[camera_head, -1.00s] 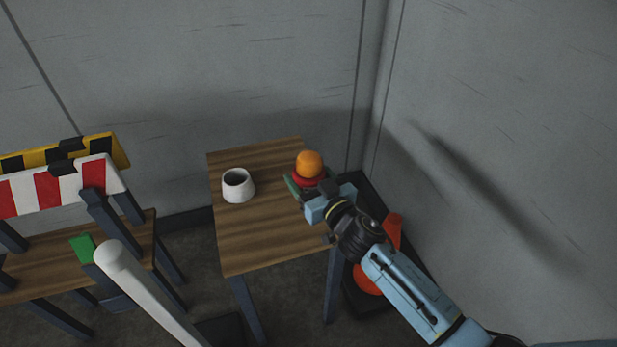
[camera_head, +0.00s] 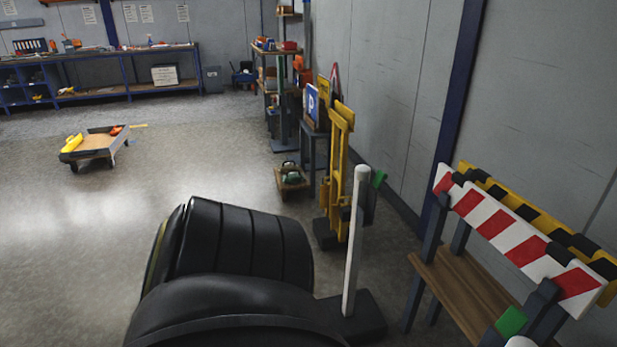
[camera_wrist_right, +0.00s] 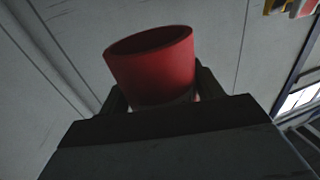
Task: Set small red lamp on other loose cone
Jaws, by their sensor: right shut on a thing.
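In the right wrist view my right gripper (camera_wrist_right: 160,92) is shut on a red tapered cylinder, which I take to be the small red lamp (camera_wrist_right: 152,68). Its wider, dark-looking end faces away from the gripper, and a pale rim shows low down between the fingers. The lamp is held clear, with grey wall behind it. Neither gripper shows in the head view. I cannot make out a loose cone in either current view.
A red-and-white striped barrier (camera_head: 512,237) stands over a wooden bench (camera_head: 463,287) at the right. A white post (camera_head: 354,245) and yellow frame (camera_head: 339,170) stand left of it. A low cart (camera_head: 98,150) is on open floor. A large black ribbed shape blocks the bottom middle.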

